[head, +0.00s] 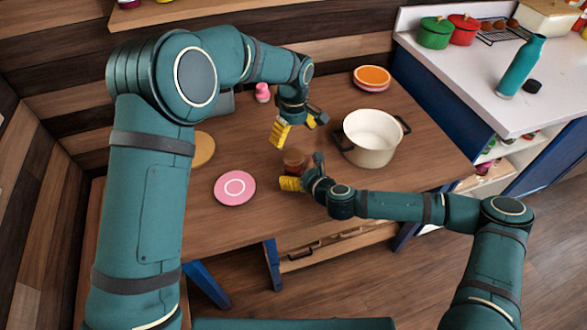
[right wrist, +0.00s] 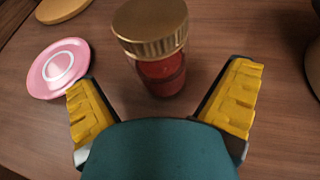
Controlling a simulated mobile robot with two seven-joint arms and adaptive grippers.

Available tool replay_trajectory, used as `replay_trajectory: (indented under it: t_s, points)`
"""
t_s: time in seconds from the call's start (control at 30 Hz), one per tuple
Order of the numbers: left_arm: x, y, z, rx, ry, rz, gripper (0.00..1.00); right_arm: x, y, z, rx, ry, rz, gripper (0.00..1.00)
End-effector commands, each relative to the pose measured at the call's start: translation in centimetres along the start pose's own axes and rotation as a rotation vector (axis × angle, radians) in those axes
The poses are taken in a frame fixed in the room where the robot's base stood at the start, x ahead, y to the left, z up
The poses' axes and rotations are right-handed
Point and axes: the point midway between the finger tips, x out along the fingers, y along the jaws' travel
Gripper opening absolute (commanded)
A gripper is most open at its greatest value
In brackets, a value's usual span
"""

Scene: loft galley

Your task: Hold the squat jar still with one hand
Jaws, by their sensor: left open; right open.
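The squat jar (head: 294,158) stands upright on the wooden table; in the right wrist view the jar (right wrist: 158,72) has a ribbed gold lid and a red body. My right gripper (head: 302,172) is open close to the jar on its near side. In its wrist view the yellow fingers spread to either side, with gaps between them and the jar. My left gripper (head: 298,127) is open and empty above and behind the jar, pointing down. The right gripper's fingers partly hide the jar's lower part in the head view.
A cream pot (head: 370,138) stands right of the jar. A pink plate (head: 235,188) lies to the left, with a tan round board (head: 203,149) behind it. Orange and pink dishes (head: 371,77) and a small pink item (head: 262,92) sit farther back.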

Motion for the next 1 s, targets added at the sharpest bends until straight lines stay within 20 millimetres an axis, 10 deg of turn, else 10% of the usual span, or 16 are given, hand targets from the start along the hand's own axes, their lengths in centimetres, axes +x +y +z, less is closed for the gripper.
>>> replay_trajectory:
  t_s: [0.6,0.83,0.97,1.0]
  points:
    - [0.0,0.0,0.0,0.0,0.0,0.0,0.86,3.2,0.0,0.0,-0.001,0.0,0.0,1.0]
    - [0.0,0.0,0.0,0.0,0.0,0.0,0.86,3.2,0.0,0.0,-0.001,0.0,0.0,0.26]
    - [0.0,0.0,0.0,0.0,0.0,0.0,0.86,3.1,0.0,0.0,-0.001,0.0,0.0,0.2]
    - [0.0,0.0,0.0,0.001,0.0,0.0,0.86,3.1,0.0,0.0,-0.001,0.0,0.0,0.0]
